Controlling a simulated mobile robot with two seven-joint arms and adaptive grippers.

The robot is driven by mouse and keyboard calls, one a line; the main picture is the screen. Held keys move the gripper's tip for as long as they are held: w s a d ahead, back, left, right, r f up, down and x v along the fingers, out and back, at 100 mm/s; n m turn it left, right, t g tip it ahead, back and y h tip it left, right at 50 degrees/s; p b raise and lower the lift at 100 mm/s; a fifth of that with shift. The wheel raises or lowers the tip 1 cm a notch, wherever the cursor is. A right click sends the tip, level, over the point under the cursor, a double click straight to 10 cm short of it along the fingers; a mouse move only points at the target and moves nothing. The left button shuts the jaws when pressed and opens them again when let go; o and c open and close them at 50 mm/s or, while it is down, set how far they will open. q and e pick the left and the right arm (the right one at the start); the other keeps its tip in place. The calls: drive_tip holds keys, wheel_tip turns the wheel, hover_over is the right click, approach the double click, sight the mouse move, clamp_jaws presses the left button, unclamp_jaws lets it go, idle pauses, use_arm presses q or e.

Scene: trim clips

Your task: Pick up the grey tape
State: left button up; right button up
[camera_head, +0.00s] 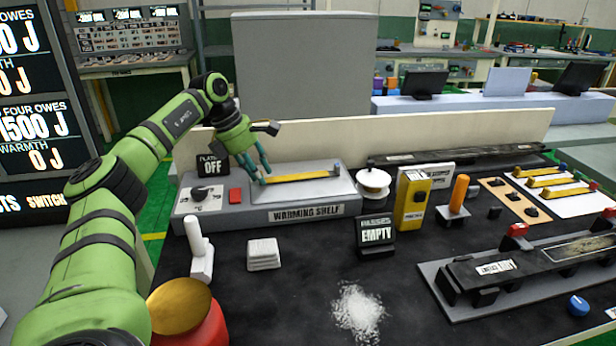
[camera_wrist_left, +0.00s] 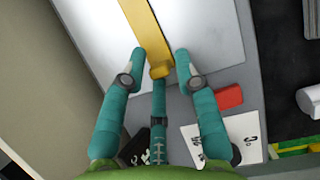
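No thing that is plainly a grey tape shows. A whitish spool (camera_head: 373,183) stands right of the warming shelf (camera_head: 312,213); I cannot tell whether it is the tape. My left gripper (camera_head: 264,174) is over the left end of the shelf, pointing down. In the left wrist view its fingertips (camera_wrist_left: 158,62) are apart, with the near end of a yellow strip (camera_wrist_left: 146,28) between them and small gaps at the sides. The strip (camera_head: 300,176) lies along the shelf's pale top. My right gripper is not in view.
A yellow box (camera_head: 411,198) and a black EMPTY sign (camera_head: 376,236) stand near the spool. White pads (camera_head: 263,254) and a white stand (camera_head: 200,252) are in front of the shelf. White granules (camera_head: 358,311) lie on the dark mat. A long fixture (camera_head: 520,270) fills the right.

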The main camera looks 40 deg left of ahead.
use_arm(q)
drive_tip(key=shift+c, duration=0.4)
clamp_jaws()
drive_tip(key=shift+r, duration=0.2)
